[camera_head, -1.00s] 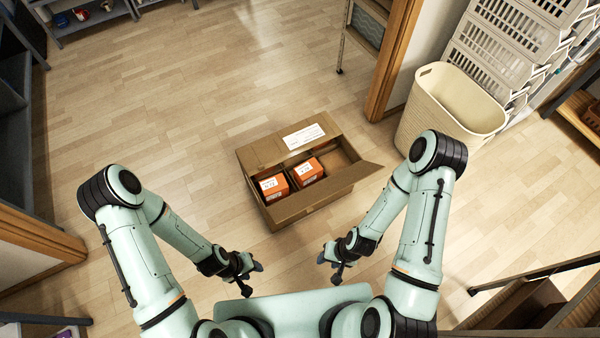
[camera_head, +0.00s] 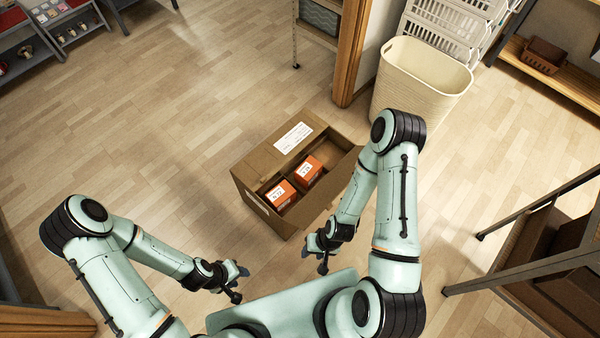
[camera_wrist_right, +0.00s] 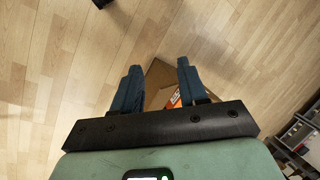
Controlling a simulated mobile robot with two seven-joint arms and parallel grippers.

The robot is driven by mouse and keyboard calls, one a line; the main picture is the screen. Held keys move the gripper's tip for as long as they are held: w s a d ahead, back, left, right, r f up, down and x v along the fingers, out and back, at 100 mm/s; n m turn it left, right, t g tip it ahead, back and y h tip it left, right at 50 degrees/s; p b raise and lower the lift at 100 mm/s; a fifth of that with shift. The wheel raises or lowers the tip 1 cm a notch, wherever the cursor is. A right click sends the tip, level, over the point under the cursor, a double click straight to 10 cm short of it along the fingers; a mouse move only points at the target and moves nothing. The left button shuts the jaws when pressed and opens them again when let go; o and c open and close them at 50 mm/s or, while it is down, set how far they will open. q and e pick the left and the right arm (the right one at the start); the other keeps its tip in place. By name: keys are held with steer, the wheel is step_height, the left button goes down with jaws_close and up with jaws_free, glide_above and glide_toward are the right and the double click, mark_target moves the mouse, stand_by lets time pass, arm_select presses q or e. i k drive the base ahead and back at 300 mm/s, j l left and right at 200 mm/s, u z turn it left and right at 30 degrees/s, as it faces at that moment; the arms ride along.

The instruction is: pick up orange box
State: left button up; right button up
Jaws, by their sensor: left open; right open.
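Two orange boxes with white labels stand inside an open brown carton on the floor in the head view. One orange box (camera_head: 280,194) is nearer to me on the left, and the other orange box (camera_head: 307,171) is beside it at the upper right. My left gripper (camera_head: 240,283) is open and empty, below and left of the carton. My right gripper (camera_head: 314,252) is open and empty, just in front of the carton's near side. In the right wrist view, a bit of orange box (camera_wrist_right: 174,99) shows between the open fingers (camera_wrist_right: 157,80); the rest is hidden.
The carton (camera_head: 252,162) has its flaps open. A cream basket (camera_head: 420,85) stands behind it to the right, next to a wooden post (camera_head: 350,50). A dark metal-legged shelf (camera_head: 540,205) is at the right. The floor left of the carton is clear.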

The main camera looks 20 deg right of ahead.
mark_target(306, 174)
steer(key=i+j+z, duration=0.1)
steer(key=i+j, duration=0.15)
steer(key=i+j+z, duration=0.1)
steer(key=j, duration=0.3)
steer(key=i+j+z, duration=0.1)
steer(key=i+j, duration=0.3)
steer(key=i+z, duration=0.05)
steer(key=i, duration=0.05)
